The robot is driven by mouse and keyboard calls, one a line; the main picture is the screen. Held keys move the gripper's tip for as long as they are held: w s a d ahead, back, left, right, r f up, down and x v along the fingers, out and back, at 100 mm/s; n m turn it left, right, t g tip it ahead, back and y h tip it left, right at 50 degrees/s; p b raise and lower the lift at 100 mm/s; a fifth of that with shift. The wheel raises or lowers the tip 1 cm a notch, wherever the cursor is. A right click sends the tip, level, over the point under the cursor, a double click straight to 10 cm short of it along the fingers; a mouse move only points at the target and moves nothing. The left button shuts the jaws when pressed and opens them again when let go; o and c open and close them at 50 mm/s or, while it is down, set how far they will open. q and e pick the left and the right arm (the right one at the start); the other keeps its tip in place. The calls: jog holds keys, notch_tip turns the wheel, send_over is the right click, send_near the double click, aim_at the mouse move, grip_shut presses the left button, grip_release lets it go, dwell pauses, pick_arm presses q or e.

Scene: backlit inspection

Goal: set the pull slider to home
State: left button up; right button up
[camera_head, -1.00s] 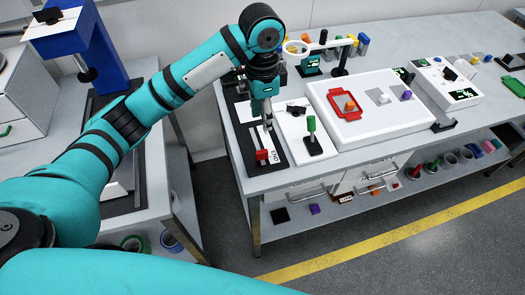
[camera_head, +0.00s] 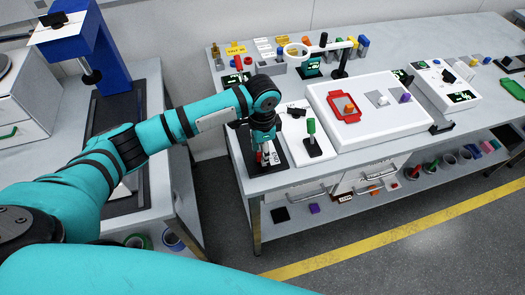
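The pull slider is a long black plate (camera_head: 280,157) at the left end of the bench. Its small red handle (camera_head: 259,157) shows only in part, near the plate's front end. My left gripper (camera_head: 266,155) points down right over the handle, with its fingertips at or beside it. The gripper and wrist hide most of the handle and the middle of the track. I cannot tell whether the fingers are closed on the handle. My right gripper is not in view.
A white panel with a green-knobbed lever (camera_head: 311,130) stands close to the right of the slider. Further right is a large white box with a red frame (camera_head: 334,104). A ring on a stand (camera_head: 297,51) and several small blocks are behind. A blue press (camera_head: 88,45) stands left.

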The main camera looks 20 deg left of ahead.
pick_arm(q)
jog(key=shift+f, duration=0.95)
jog(key=shift+c, duration=0.2)
grip_shut()
